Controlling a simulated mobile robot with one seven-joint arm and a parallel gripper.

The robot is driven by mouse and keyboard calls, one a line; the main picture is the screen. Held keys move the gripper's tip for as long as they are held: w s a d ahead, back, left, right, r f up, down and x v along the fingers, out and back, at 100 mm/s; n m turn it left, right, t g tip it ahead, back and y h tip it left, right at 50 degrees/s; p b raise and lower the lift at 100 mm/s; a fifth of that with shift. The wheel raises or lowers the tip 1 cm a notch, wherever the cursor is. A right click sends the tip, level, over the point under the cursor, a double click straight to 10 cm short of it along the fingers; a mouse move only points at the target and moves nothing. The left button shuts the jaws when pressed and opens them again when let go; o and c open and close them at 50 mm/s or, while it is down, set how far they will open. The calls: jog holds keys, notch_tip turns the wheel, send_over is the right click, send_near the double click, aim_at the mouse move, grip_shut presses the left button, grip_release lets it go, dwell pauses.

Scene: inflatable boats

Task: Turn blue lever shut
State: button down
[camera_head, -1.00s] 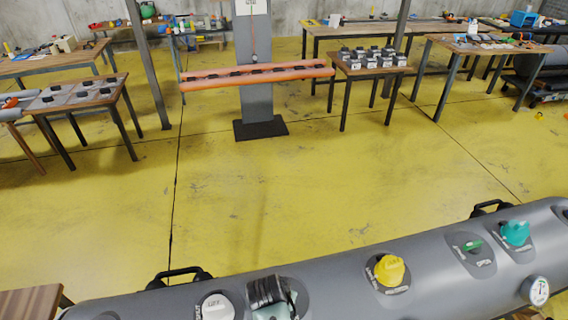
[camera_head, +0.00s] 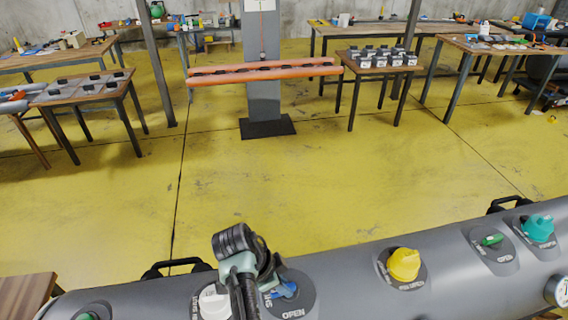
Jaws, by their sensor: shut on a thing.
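The blue lever (camera_head: 286,289) sits on a round dark plate on top of the grey inflatable tube (camera_head: 345,282). It shows just right of my gripper, and its left part is hidden. The plate reads OPEN at its near edge, with a partly covered word, apparently SHUT, at its left. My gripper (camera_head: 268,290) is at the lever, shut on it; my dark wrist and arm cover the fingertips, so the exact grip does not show.
A white cap (camera_head: 214,303) is close on the left, partly behind my arm. A yellow knob (camera_head: 404,264), a green lever (camera_head: 491,240), a teal knob (camera_head: 538,228) and a gauge (camera_head: 562,291) lie to the right. Black handles (camera_head: 178,267) edge the tube.

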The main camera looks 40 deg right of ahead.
jog(key=shift+w+m+b, duration=0.15)
jog(key=shift+m+b, duration=0.45)
jog(key=shift+m, duration=0.2)
jog(key=shift+g, duration=0.3)
jog(key=c, duration=0.8)
grip_release()
jog(key=v, duration=1.3)
jog(key=shift+d, duration=0.25)
